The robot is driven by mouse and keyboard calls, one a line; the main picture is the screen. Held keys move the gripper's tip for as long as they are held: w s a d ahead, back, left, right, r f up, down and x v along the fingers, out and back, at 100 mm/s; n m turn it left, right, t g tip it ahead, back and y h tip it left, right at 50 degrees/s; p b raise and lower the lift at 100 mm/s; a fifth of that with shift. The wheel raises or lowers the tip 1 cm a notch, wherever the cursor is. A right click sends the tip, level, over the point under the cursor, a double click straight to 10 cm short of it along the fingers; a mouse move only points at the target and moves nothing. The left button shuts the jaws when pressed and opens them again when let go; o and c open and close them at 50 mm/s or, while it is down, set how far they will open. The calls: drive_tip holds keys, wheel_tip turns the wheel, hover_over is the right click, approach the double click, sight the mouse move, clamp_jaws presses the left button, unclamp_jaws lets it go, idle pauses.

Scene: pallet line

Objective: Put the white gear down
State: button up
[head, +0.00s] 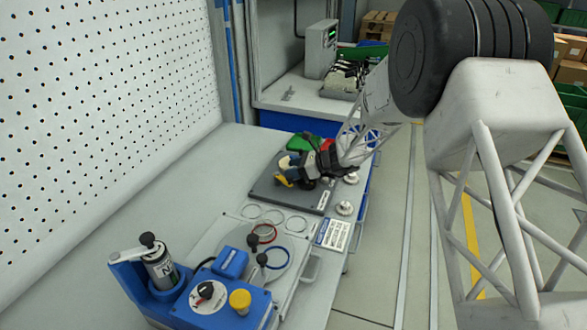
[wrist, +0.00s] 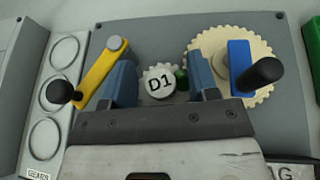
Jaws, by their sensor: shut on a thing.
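The white gear, marked D1 (wrist: 159,78), sits between the two blue fingers of my gripper (wrist: 163,84) in the wrist view. My gripper is shut on it, over a grey board (wrist: 150,32). A green peg or part (wrist: 181,79) shows at the gear's right edge. A larger cream gear (wrist: 262,50) with a blue bar (wrist: 240,62) and black knob lies to the right. A yellow crank (wrist: 101,66) with a black knob is to the left. In the head view my gripper (head: 294,172) is low over the board (head: 268,190) and hides the white gear.
A tray with ring outlines (head: 238,225), including a red and a blue one, lies in front of the board. A blue control box (head: 205,312) with a yellow button and a canister (head: 160,267) stand nearer. A perforated wall (head: 105,90) bounds the left. Bare bench (head: 200,180) lies beside the board.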

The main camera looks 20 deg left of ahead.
drive_tip(key=shift+f, duration=0.55)
drive_tip(key=o, duration=0.6)
drive_tip(key=shift+s+d+f, duration=0.1)
drive_tip(key=shift+f, duration=0.05)
drive_tip(key=shift+o, duration=0.2)
drive_tip(key=shift+r, duration=0.6)
drive_tip(key=v, duration=1.2)
drive_tip(key=shift+r, duration=0.15)
